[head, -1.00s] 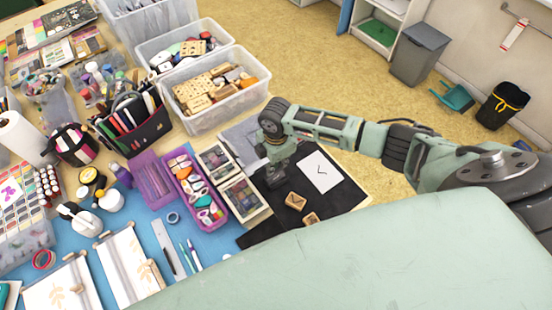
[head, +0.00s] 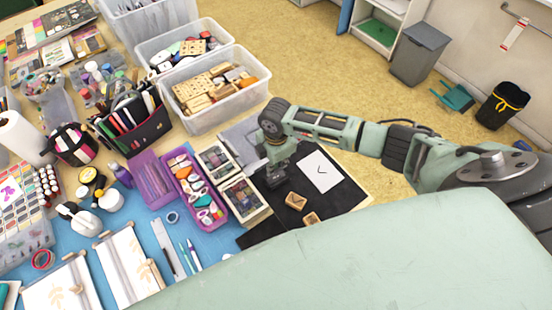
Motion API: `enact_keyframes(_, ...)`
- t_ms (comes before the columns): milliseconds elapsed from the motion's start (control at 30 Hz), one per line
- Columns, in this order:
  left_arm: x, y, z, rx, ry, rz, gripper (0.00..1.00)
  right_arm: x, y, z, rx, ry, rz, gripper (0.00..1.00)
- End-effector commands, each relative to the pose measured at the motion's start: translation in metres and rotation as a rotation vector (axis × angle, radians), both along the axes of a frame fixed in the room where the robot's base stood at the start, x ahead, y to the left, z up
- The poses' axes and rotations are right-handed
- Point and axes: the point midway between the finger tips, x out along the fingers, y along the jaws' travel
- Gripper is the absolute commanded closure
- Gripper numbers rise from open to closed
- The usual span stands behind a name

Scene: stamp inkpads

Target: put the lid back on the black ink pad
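My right gripper (head: 275,181) points down at the left part of the black mat (head: 343,196), beside the box of coloured pads. Its fingers are dark against the mat and small, so I cannot tell whether they are open or shut, or on anything. I cannot make out the black ink pad or its lid as separate things; the gripper and the dark mat may hide them. My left gripper is not in view.
A white card with a check mark (head: 320,172) and two wooden stamps (head: 296,201) (head: 312,218) lie on the mat right of the gripper. A purple tray (head: 190,187) and clear bins (head: 222,118) stand to the left. My pale green body covers the lower right.

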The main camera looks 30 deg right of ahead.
Motion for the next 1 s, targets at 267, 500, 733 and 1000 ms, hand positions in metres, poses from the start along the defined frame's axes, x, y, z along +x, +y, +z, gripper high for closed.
enact_keyframes(267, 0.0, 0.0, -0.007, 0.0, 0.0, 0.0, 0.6, 0.0, 0.0, -0.01, 0.0, 0.0, 0.0, 1.0)
enact_keyframes(500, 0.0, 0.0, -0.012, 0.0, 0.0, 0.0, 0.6, 0.0, 0.0, -0.017, 0.0, 0.0, 0.0, 1.0)
enact_keyframes(733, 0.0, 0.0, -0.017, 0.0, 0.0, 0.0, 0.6, 0.0, 0.0, -0.024, 0.0, 0.0, 0.0, 1.0)
enact_keyframes(1000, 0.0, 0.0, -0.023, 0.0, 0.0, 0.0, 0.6, 0.0, 0.0, -0.032, 0.0, 0.001, 0.0, 1.0)
